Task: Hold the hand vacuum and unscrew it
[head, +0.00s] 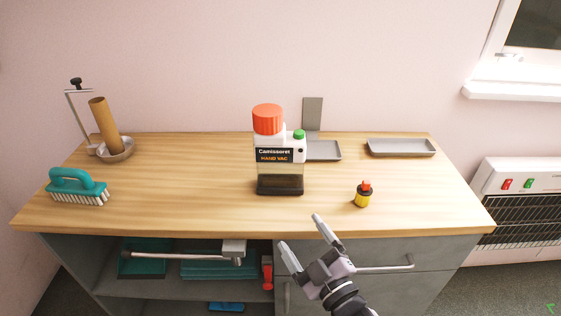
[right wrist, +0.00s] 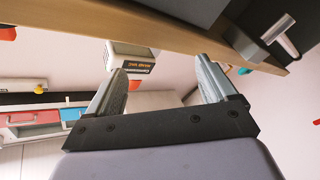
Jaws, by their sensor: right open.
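The hand vacuum (head: 279,170) stands upright on the wooden table, near the middle. It has a white and clear body with a dark base, a black label and a large orange-red cap (head: 267,119). A small green cap (head: 299,134) sits on its right side. My right gripper (head: 300,232) is open and empty, in front of the table's front edge and below the vacuum in the head view. In the right wrist view part of the vacuum (right wrist: 133,57) shows beyond the left finger, apart from it. My left gripper is not in view.
A small yellow bottle with a red top (head: 363,195) stands right of the vacuum. Grey trays (head: 401,147) lie at the back right. A teal brush (head: 78,187) and a bowl with a brown roll (head: 115,149) are at left. Drawers with handles (head: 386,267) are below the tabletop.

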